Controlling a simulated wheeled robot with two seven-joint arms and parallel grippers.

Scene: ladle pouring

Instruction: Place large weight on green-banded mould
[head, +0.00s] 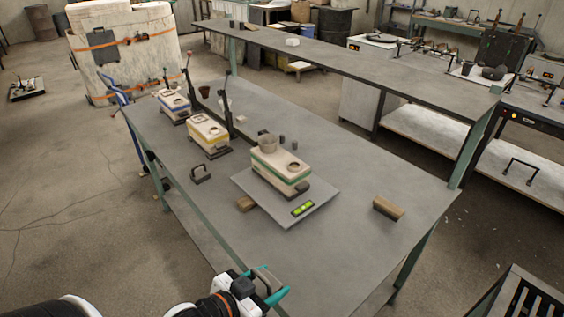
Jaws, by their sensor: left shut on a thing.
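The green-banded mould (280,174) is a pale block with a green stripe. It stands on a grey plate (322,206) with a bright green level, on the near table. My left gripper (271,285), with teal fingertips, is at the bottom of the view by the table's near edge, well short of the mould. It is shut on a dark thing, hard to make out. My right gripper is not in view.
The yellow-banded mould (209,135) and blue-banded mould (174,106) stand farther left, with upright dark levers beside them. The near tabletop (259,248) is clear.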

